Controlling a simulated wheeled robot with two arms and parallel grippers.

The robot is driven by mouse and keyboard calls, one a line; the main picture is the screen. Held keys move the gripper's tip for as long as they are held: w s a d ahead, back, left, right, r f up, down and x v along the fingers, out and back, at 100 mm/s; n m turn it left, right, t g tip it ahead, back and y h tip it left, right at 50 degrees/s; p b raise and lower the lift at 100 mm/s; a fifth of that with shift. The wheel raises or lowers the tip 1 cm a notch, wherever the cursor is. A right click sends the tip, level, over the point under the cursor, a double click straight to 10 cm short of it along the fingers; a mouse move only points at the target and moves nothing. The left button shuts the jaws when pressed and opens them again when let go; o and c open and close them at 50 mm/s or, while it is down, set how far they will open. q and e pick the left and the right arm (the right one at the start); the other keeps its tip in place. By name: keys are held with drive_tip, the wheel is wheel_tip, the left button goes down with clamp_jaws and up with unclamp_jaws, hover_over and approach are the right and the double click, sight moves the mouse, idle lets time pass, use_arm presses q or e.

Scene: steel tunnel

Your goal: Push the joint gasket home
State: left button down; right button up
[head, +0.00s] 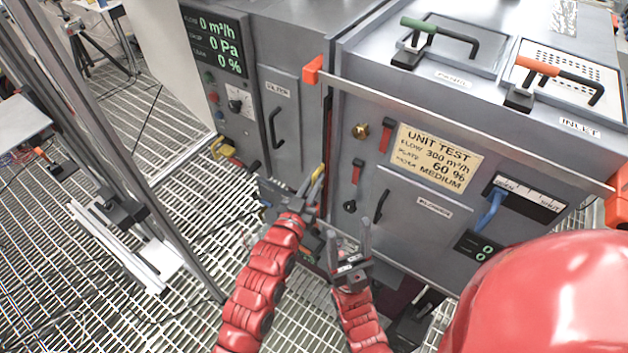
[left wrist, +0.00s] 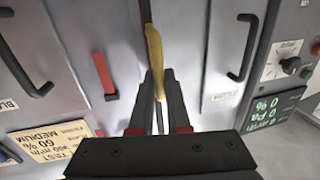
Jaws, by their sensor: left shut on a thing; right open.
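My left gripper (head: 311,190) is at the joint between the two grey cabinets, shut on a slim yellow tool (head: 319,172). In the left wrist view, the yellow tool (left wrist: 154,60) stands between the fingers of my left gripper (left wrist: 157,85) and lies along the joint. A dark strip (left wrist: 145,12), which looks like the joint gasket, shows in the joint beyond the tool's end. How deep it sits and whether the tool touches it, I cannot tell. My right gripper (head: 350,240) is open and empty, lower and to the right, in front of the right cabinet.
The right cabinet has a red handle (head: 357,171), a black door handle (head: 381,206) and a blue lever (head: 491,209). The left cabinet has a black handle (head: 275,128) and a display (head: 213,42). A metal post (head: 120,150) stands at left. Grating floor (head: 170,110) is open between.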

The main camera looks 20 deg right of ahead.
idle(0.9)
use_arm(q)
drive_tip(key=shift+w+d+f+b, duration=0.3)
drive_tip(key=shift+d+b, duration=0.15)
drive_tip(key=shift+b, duration=0.6)
drive_tip(key=shift+w+d+r+b, duration=0.1)
drive_tip(key=shift+w+d+b, duration=0.1)
drive_tip(key=shift+b, duration=0.2)
drive_tip(key=shift+r, duration=0.25)
drive_tip(key=c, duration=1.2)
unclamp_jaws()
drive_tip(key=shift+c, duration=0.2)
drive_tip(key=o, duration=0.4)
drive_tip(key=shift+w+d+f, duration=0.1)
drive_tip(key=shift+w+d, duration=0.05)
drive_tip(key=shift+d, duration=0.05)
drive_tip(key=shift+c, duration=0.2)
